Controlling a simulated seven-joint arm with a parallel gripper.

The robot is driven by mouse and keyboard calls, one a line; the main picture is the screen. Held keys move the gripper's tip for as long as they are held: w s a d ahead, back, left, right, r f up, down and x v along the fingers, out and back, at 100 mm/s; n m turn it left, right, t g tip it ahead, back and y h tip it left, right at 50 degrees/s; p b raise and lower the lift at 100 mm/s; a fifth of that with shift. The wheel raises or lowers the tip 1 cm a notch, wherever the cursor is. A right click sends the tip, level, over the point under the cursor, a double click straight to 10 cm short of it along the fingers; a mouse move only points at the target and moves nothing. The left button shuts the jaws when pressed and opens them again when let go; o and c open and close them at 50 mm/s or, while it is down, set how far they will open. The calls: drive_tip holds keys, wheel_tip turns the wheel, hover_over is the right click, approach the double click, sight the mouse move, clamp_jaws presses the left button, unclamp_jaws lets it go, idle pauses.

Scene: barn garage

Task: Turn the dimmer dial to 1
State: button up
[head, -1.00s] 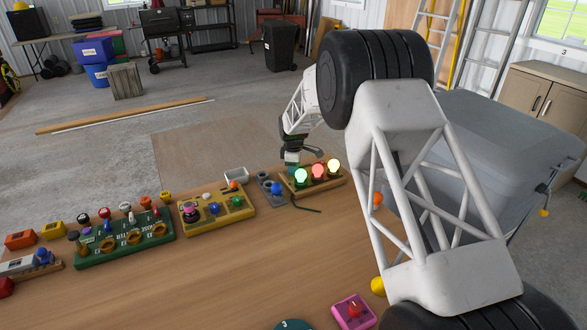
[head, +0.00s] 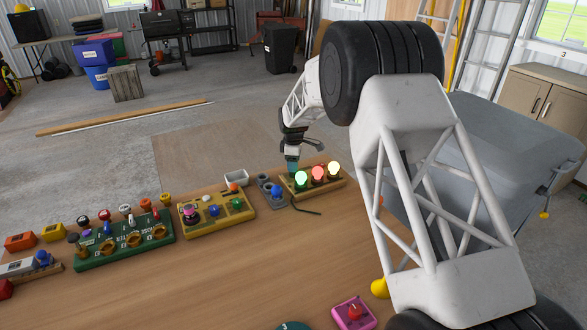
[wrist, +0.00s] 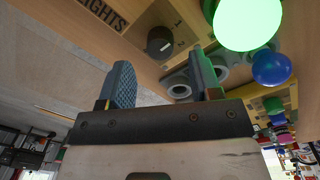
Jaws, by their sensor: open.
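In the wrist view a dark grey round dial (wrist: 160,41) sits on a wooden board (wrist: 60,12) lettered "LIGHTS". Small digits are marked beside it; its exact setting is hard to read. My gripper (wrist: 165,72) is open and empty, its two blue fingers apart, with the dial between and beyond the tips in the picture. No contact shows. In the head view my gripper (head: 291,166) points down at the far left end of the light board (head: 337,183). The dial is hidden there. Green (head: 301,179), red (head: 318,173) and pale yellow (head: 334,168) bulbs glow on the board.
A grey fixture with a blue ball (head: 275,190) stands left of the light board, close to my gripper. A yellow board (head: 218,218) and a green board (head: 125,253) lie farther left. A pink box with a red knob (head: 353,311) is in front. The middle tabletop is clear.

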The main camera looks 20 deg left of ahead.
drive_tip(key=shift+s+r, duration=0.1)
drive_tip(key=shift+r, duration=1.9)
